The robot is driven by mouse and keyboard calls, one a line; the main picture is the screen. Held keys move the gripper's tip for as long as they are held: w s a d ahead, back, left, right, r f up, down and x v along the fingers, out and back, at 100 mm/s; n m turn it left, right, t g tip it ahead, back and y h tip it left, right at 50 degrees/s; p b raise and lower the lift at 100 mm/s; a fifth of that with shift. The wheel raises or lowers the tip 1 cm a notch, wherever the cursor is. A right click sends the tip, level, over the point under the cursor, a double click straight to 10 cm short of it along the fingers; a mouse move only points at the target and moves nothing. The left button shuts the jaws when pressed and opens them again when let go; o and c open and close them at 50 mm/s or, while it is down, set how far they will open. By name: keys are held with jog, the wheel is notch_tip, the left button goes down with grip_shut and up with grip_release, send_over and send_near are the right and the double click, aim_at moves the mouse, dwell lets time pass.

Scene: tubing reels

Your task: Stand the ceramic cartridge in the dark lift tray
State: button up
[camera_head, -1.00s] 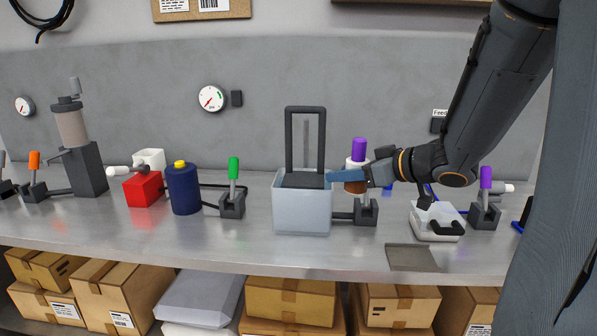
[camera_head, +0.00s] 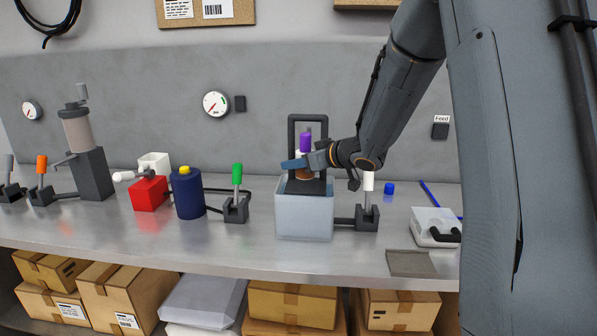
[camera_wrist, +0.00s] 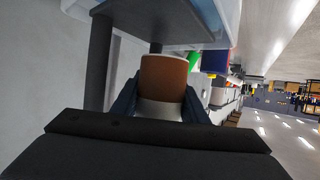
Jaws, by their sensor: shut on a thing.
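The ceramic cartridge (camera_head: 304,174) has a brown body, a white band and a purple top. My gripper (camera_head: 303,163) is shut on it and holds it upright. In the wrist view the brown and white cartridge (camera_wrist: 164,77) sits between the two dark blue fingers of my gripper (camera_wrist: 160,103). The dark lift tray (camera_head: 322,187), with a tall dark frame behind it, is at the top of a pale translucent bath. The cartridge is over the tray in the head view. I cannot tell whether its base touches the tray.
A lever with a white handle (camera_head: 368,182) stands right of the pale bath (camera_head: 304,218). A green-handled lever (camera_head: 237,175) and a navy canister (camera_head: 187,193) stand left. A white device (camera_head: 432,225) is farther right. A flat grey plate (camera_head: 411,263) lies near the front edge.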

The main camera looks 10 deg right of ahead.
aim_at(298, 184)
jog(key=shift+f+p, duration=0.3)
jog(key=shift+f, duration=1.3)
jog(key=shift+f, duration=0.2)
jog(key=o, duration=1.3)
jog(key=shift+r, duration=0.3)
jog(key=b+v, duration=0.1)
jog(key=v, duration=1.1)
jog(key=shift+s+d+f, duration=0.1)
jog(key=shift+d, duration=0.05)
